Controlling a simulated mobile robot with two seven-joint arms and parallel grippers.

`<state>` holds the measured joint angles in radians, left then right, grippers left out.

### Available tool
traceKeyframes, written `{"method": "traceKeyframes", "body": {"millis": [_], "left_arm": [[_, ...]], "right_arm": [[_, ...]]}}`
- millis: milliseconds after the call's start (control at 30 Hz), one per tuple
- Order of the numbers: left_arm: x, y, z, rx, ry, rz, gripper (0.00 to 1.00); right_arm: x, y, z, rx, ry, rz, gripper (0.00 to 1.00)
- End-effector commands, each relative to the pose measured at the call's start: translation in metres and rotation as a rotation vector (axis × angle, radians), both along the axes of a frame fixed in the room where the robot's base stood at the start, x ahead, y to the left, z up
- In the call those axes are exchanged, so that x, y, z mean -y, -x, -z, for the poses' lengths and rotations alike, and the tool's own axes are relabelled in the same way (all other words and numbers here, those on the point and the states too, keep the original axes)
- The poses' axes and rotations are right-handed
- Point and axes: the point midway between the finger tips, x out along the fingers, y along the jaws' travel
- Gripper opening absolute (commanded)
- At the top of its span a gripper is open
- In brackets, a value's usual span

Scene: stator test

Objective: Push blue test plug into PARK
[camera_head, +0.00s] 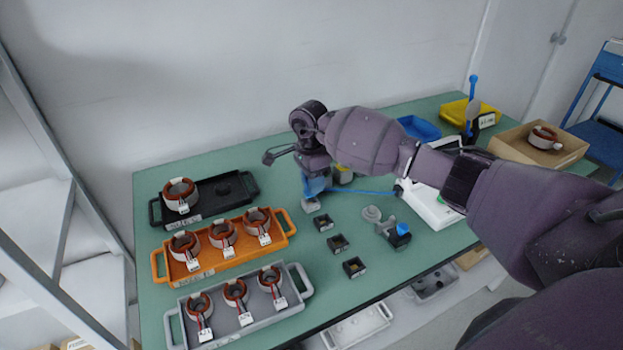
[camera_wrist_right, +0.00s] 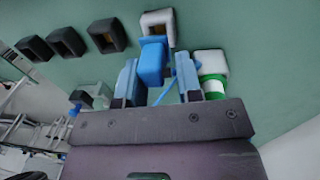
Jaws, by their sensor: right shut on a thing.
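My right gripper (camera_head: 316,176) points down and is shut on the blue test plug (camera_wrist_right: 151,64), between its two blue-grey fingers in the wrist view. In the head view the plug is hard to tell apart from the fingers. A white block socket (camera_head: 311,204) stands directly below the gripper. It also shows in the wrist view (camera_wrist_right: 168,20), where the plug's far end overlaps its dark opening. I cannot tell how deep the plug sits in it. No PARK lettering is readable. A blue cable (camera_head: 362,192) runs right from the plug area. My left gripper is not in view.
Three dark sockets (camera_head: 337,243) stand in a row in front of the white one. Trays with stators, black (camera_head: 237,188), orange (camera_head: 158,264) and grey (camera_head: 303,276), lie left. A white-green cylinder (camera_wrist_right: 213,86) stands close beside the gripper. A white tester (camera_head: 432,208) is right.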

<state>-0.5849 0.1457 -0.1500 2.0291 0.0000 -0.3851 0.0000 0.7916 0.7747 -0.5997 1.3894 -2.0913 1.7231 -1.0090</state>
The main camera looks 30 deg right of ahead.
Motion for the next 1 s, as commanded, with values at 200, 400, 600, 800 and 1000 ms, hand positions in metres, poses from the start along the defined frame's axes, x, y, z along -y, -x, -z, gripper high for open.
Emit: {"method": "traceKeyframes", "body": {"millis": [200, 400, 600, 800, 1000], "left_arm": [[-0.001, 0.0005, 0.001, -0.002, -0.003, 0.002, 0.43], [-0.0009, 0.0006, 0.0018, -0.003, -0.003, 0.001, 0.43], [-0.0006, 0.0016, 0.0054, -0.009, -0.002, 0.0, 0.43], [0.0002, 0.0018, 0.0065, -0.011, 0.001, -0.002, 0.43], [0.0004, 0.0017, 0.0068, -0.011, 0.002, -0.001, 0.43]], "right_arm": [[0.0002, 0.0003, 0.0025, 0.0, 0.001, 0.0, 0.1], [0.0003, 0.0, 0.0024, 0.0, 0.001, 0.0, 0.1], [0.0007, -0.0001, 0.0029, -0.001, 0.003, 0.001, 0.1], [0.0002, -0.0001, 0.0024, -0.001, 0.002, 0.0, 0.1], [0.0001, -0.0002, 0.003, -0.001, 0.002, 0.0, 0.1]]}}
